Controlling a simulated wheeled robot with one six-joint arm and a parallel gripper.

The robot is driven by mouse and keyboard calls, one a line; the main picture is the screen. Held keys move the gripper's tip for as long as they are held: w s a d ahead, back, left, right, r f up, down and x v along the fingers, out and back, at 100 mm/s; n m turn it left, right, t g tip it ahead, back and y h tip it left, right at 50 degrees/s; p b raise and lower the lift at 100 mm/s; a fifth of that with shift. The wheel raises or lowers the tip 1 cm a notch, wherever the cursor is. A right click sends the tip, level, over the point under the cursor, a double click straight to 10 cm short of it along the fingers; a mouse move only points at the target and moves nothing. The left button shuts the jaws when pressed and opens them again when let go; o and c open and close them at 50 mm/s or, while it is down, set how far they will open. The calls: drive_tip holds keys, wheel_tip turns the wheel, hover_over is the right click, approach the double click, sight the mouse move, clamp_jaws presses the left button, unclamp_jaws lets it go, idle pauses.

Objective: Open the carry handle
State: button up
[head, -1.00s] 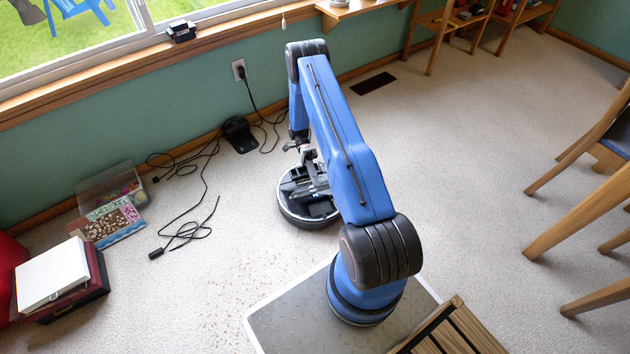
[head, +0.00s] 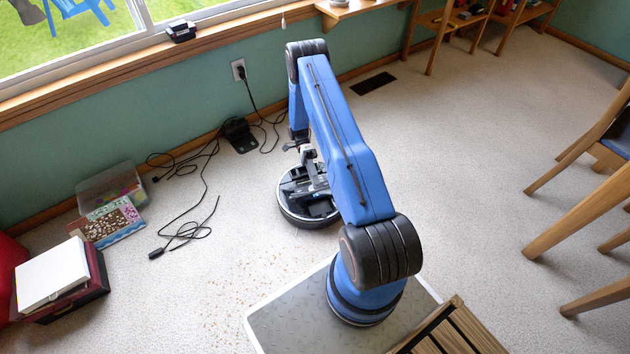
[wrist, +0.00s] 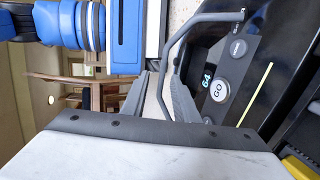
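A round black robot vacuum (head: 296,212) lies on the carpet in the head view, partly covered by my arm. In the wrist view its dark top shows a GO button (wrist: 219,90) and a lit number display. The carry handle (wrist: 208,17) is a thin grey bent bar above that top; its bar runs down toward my fingers. My gripper (wrist: 160,98) is open, with one finger on each side of the lower bar. Pale carpet shows between the left finger and the bar. Whether the right finger touches the bar is unclear.
A black dock (head: 239,134) and loose cables (head: 190,235) lie by the wall on the left. A clear bin (head: 108,186) and a red case (head: 98,282) stand farther left. Small crumbs (head: 235,290) are scattered on the carpet. Chairs (head: 580,210) stand right; carpet between is clear.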

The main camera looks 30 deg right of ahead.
drive_tip(key=v, duration=1.7)
drive_tip(key=shift+w, duration=0.15)
drive_tip(key=shift+d+r, duration=0.1)
